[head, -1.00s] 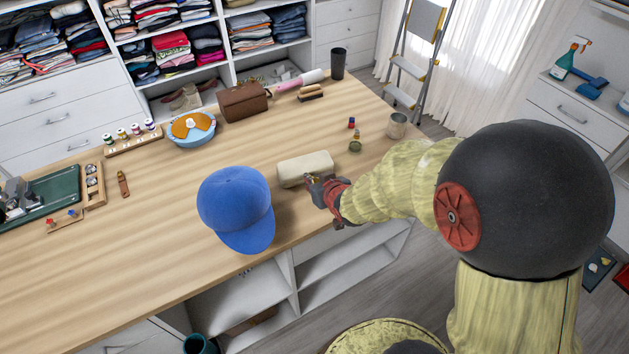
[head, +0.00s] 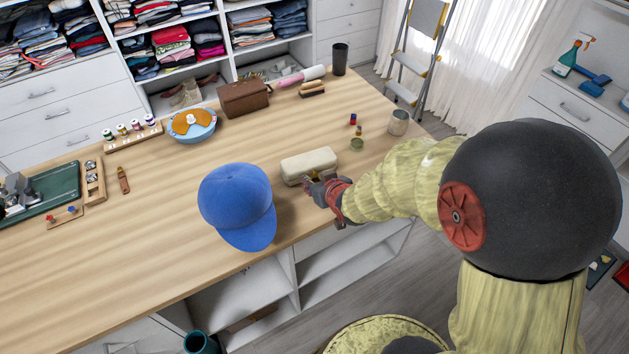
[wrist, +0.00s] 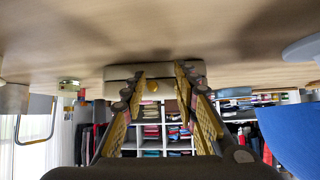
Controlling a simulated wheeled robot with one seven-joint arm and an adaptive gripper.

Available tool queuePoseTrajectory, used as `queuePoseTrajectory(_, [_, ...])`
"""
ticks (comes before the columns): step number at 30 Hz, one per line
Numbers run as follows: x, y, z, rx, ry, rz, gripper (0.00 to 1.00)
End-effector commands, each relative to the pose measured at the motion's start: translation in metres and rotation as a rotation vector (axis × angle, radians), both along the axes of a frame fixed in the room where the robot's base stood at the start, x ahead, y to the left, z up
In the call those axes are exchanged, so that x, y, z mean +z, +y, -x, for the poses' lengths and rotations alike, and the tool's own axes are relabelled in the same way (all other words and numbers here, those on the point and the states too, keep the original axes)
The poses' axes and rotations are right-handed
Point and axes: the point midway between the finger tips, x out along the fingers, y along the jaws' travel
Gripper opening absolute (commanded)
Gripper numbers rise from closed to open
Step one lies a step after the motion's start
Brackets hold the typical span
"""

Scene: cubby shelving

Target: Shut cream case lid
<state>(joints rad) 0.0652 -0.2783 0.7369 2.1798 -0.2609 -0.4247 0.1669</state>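The cream case (head: 309,160) lies on the wooden table, right of the blue cap. Its lid looks down on the body, with a thin seam between them; I cannot tell whether it is fully closed. The case also shows in the wrist view (wrist: 118,73), upside down, with a small gold clasp (wrist: 152,87) on its front. My gripper (head: 310,184) is at the case's near side. In the wrist view my gripper (wrist: 160,72) has its two fingers apart, with the clasp between them and nothing held. Contact with the case is unclear.
A blue cap (head: 236,203) stands close on the left. A brown bag (head: 243,97) is farther back. The table between cap and tray is mostly clear.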

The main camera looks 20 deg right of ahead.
Motion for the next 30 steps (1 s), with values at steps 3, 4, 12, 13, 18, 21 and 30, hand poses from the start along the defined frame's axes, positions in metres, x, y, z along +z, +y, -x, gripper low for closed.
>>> queuePoseTrajectory(3, [0.011,-0.001,0.011,0.000,-0.004,0.001,0.29])
queuePoseTrajectory(4, [0.013,-0.001,0.015,0.001,-0.003,0.001,0.29])
queuePoseTrajectory(12, [0.045,-0.004,0.058,-0.001,-0.002,0.000,0.29])
queuePoseTrajectory(13, [0.048,-0.005,0.063,0.000,-0.001,0.002,0.29])
queuePoseTrajectory(18, [0.061,-0.005,0.082,0.001,0.003,0.001,0.29])
queuePoseTrajectory(21, [0.065,-0.006,0.088,0.001,0.004,0.001,0.29])
queuePoseTrajectory(30, [0.067,-0.006,0.092,0.000,0.006,0.000,0.29])
